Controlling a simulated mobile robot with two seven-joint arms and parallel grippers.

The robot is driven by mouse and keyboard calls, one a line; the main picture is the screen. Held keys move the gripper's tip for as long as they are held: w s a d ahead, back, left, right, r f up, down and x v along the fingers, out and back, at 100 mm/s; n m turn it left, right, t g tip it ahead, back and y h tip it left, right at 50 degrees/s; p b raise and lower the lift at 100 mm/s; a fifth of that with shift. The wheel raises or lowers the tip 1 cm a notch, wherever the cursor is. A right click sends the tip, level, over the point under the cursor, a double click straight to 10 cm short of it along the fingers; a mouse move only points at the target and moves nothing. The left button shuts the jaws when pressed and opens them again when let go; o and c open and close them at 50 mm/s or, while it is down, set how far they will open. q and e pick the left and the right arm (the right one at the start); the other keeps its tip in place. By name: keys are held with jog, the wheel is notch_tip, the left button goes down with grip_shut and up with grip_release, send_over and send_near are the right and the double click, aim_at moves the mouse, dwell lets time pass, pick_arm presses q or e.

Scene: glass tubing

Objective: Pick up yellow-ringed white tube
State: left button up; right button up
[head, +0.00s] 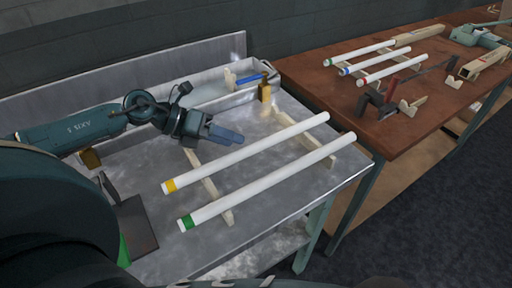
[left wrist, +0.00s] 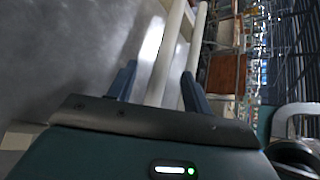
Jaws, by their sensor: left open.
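The yellow-ringed white tube (head: 250,151) lies slantwise across wooden rests on the metal table, its yellow ring at the near left end. A green-ringed white tube (head: 270,182) lies beside it, nearer the front edge. My left gripper (head: 226,137) is open, just beyond the yellow-ringed tube in the head view, its fingers pointing right. In the left wrist view, a white tube (left wrist: 166,60) runs between the open fingers (left wrist: 158,82), with a second tube (left wrist: 195,52) to its right. No rings show there, and I cannot tell the height gap. My right gripper is not in view.
The metal table (head: 290,215) has a raised back wall and a tray with a blue-handled tool (head: 246,79). A brown bench (head: 420,130) at right holds three more ringed tubes (head: 390,69), clamps and wooden blocks. A dark plate (head: 135,225) lies at front left.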

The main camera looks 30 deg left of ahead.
aim_at(256, 148)
pick_arm(q)
jog(key=shift+w+d, duration=0.3)
jog(key=shift+d, duration=0.25)
jog(key=p+x, duration=0.1)
jog(key=x, duration=0.2)
jog(key=shift+d, duration=0.25)
jog(key=shift+w+d+f, duration=0.25)
jog(key=shift+f, duration=0.1)
jog(key=c, duration=1.1)
